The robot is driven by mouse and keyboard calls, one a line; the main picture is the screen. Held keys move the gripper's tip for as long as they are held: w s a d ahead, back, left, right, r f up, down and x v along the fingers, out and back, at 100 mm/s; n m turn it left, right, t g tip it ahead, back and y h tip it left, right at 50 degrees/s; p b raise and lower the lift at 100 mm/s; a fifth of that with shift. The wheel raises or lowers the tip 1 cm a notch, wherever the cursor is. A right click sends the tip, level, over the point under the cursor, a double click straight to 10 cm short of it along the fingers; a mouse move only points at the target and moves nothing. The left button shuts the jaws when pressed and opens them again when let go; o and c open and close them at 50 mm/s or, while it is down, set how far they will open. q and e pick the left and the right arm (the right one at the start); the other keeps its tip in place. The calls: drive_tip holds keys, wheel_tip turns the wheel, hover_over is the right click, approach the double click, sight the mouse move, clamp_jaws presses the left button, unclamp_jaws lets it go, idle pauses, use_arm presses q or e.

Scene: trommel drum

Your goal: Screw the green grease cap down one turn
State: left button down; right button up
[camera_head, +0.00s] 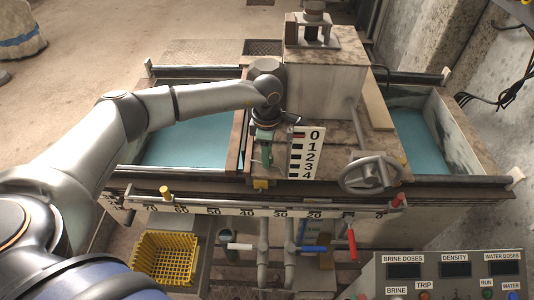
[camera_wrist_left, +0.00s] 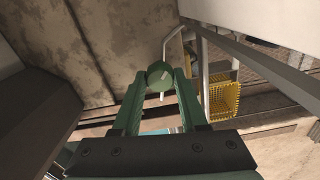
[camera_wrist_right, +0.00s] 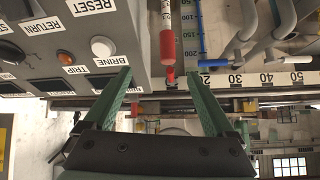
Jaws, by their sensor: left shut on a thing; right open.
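The green grease cap (camera_wrist_left: 158,71) shows in the left wrist view as a small green round thing between the fingertips. It has a pale mark on it. My left gripper (camera_wrist_left: 160,82) is shut on the cap from both sides. In the head view my left gripper (camera_head: 265,152) points down beside the white number board, and its fingers hide most of the cap. My right gripper (camera_wrist_right: 162,88) shows only in the right wrist view. It is open and empty, with its fingers wide apart.
The number board (camera_head: 305,153) stands close to the right of my left gripper. A grey handwheel (camera_head: 371,174) is further right. A yellow basket (camera_head: 165,258) is at lower left, and a control panel (camera_head: 450,275) at lower right. A red handle (camera_wrist_right: 167,45) is beyond my right fingers.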

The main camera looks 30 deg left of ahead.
use_arm(q)
drive_tip(key=shift+c, duration=2.2)
unclamp_jaws()
drive_tip(key=shift+r, duration=0.15)
wheel_tip(320, 180, up, 12)
drive_tip(key=shift+r+p, duration=0.15)
drive_tip(key=shift+p, duration=0.25)
